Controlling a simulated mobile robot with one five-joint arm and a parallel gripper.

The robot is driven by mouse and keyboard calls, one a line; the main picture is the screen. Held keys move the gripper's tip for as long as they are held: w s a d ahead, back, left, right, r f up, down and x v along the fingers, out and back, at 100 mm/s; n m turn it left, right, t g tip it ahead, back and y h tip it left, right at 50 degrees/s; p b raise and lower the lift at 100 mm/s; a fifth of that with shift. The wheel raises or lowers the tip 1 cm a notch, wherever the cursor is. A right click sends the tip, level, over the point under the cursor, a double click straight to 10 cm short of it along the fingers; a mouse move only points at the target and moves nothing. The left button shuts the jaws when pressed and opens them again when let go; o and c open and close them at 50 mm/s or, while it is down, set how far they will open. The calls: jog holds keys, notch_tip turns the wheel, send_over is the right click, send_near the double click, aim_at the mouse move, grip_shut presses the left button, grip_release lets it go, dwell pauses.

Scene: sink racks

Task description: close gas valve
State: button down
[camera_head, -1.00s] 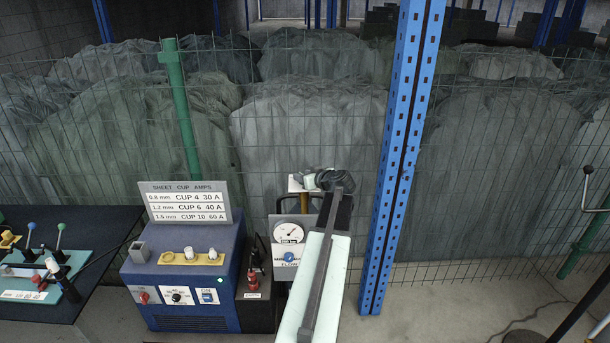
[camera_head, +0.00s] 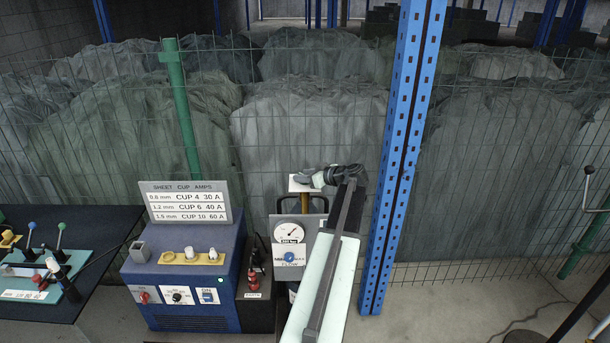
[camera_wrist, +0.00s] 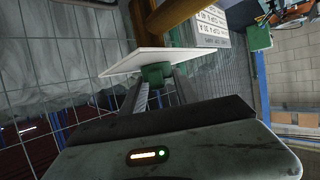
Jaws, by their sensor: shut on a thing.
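A green valve knob (camera_wrist: 156,75) shows in the wrist view, in front of a white plate (camera_wrist: 139,61) and a brass-brown cylinder (camera_wrist: 184,18). My gripper (camera_wrist: 158,84) is shut on the green knob, one finger on each side of it. In the head view the white plate (camera_head: 298,188) sits at the top of a brown post (camera_head: 304,204), behind the gauge panel. My gripper (camera_head: 314,180) reaches it from the right. The knob is small and largely covered by my gripper there.
A gauge panel with a flow knob (camera_head: 289,257) stands below the plate. A blue welding machine (camera_head: 190,275) with a sheet-and-amps sign (camera_head: 187,202) is to the left. A blue rack post (camera_head: 396,170) rises close to the right of my arm. Wire fence is behind.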

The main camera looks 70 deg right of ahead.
jog(key=c, duration=0.9)
grip_release()
jog(key=shift+w+a+f, duration=0.1)
jog(key=shift+w, duration=0.1)
jog(key=shift+c, duration=0.2)
jog(key=shift+s, duration=0.1)
jog(key=p+v, duration=0.3)
jog(key=v, duration=0.4)
jog(key=shift+s+a+r, duration=0.1)
jog(key=shift+s+r, duration=0.2)
jog(key=shift+f, duration=0.1)
